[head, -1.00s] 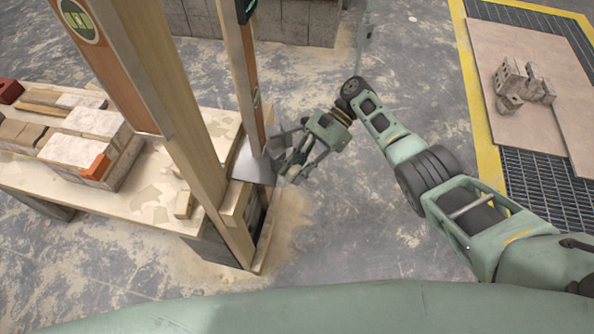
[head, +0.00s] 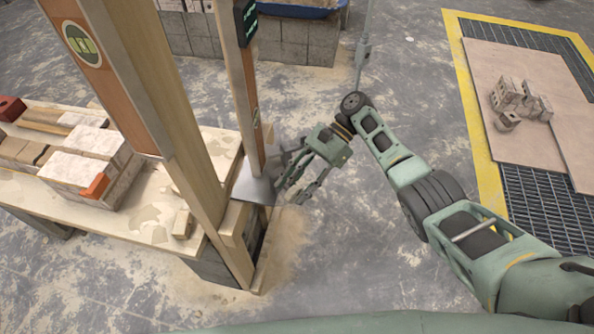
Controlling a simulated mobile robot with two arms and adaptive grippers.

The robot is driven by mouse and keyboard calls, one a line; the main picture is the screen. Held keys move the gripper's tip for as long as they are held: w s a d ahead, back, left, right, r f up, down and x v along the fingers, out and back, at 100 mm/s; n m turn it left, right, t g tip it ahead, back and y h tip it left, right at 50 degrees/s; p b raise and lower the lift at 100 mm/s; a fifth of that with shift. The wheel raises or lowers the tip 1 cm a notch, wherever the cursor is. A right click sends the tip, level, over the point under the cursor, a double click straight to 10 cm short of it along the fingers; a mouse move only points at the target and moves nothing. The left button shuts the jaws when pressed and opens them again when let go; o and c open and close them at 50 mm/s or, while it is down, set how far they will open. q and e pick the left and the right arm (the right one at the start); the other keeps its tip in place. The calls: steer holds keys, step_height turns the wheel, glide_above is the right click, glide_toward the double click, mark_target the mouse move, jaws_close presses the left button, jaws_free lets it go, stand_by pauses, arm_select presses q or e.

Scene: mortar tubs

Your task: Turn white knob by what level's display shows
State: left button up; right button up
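A slim wooden level (head: 239,95) stands upright against the timber frame, with a dark display unit (head: 246,20) near its top. Small green marks show on the display, too small and oblique to read. Its foot is by a grey metal plate (head: 254,188). My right gripper (head: 289,190) is just right of this plate, with its fingers apart and nothing seen between them. I cannot make out the white knob; it may be hidden behind the frame or the gripper. My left gripper is out of view.
Thick timber posts (head: 175,150) stand at the end of a dusty wooden bench (head: 130,215) bearing blocks and bricks (head: 85,170). Grey blocks (head: 290,42) lie behind. Boards (head: 530,110) cover a floor grate at right. The floor between is clear.

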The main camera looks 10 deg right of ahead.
mark_target(297, 186)
steer(key=r, duration=0.2)
steer(key=w+r, duration=0.1)
steer(key=r, duration=0.3)
steer(key=s+r, duration=0.1)
steer(key=r, duration=0.1)
steer(key=shift+s+a+r, duration=0.1)
steer(key=shift+s+r, duration=0.1)
steer(key=shift+w, duration=0.3)
steer(key=shift+r, duration=0.1)
